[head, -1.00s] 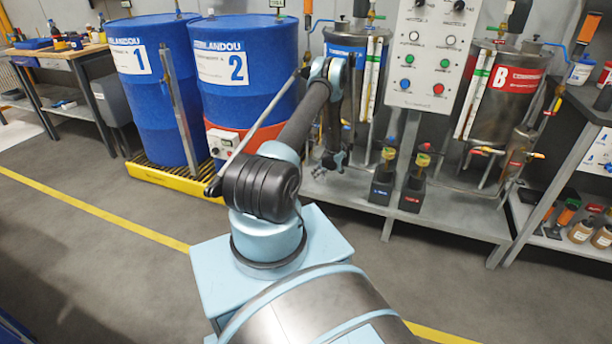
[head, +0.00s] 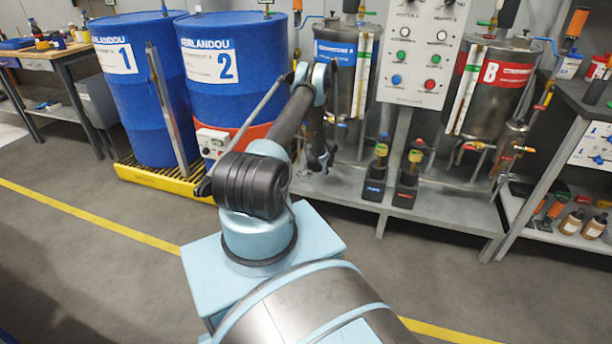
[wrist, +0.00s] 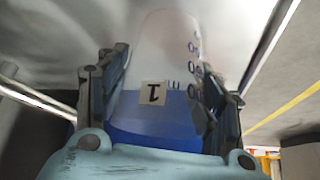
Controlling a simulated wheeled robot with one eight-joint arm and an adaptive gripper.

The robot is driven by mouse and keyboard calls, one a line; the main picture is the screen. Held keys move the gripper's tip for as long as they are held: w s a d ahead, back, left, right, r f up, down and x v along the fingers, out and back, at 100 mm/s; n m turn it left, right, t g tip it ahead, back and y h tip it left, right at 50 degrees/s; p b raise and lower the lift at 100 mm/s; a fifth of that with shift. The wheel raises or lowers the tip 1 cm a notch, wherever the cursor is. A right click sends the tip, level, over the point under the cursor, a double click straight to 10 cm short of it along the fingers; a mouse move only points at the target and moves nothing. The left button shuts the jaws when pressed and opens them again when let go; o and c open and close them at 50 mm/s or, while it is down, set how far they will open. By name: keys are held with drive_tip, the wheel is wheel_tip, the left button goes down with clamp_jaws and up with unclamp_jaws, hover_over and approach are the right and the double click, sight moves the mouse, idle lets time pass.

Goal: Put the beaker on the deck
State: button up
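In the wrist view a translucent beaker (wrist: 172,50) with blue in its lower-picture part sits between the two fingers of my gripper (wrist: 165,100). In the head view my gripper (head: 319,160) hangs over the left part of the grey metal deck (head: 455,213), in front of the blue-labelled tank. I cannot make out the beaker there, and its height above the deck is unclear.
Two small dark stands, blue-labelled (head: 376,185) and red-labelled (head: 407,187), stand on the deck right of my gripper. Tank B (head: 490,95) and the control panel (head: 420,60) rise behind. Blue drum 2 (head: 215,100) is at left. The deck's right front is clear.

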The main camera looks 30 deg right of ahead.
drive_tip(key=shift+s+d, duration=0.1)
drive_tip(key=shift+s+d+r, duration=0.1)
drive_tip(key=shift+s+r, duration=0.1)
drive_tip(key=shift+r, duration=0.25)
drive_tip(key=v, duration=1.1)
drive_tip(key=shift+s, duration=0.25)
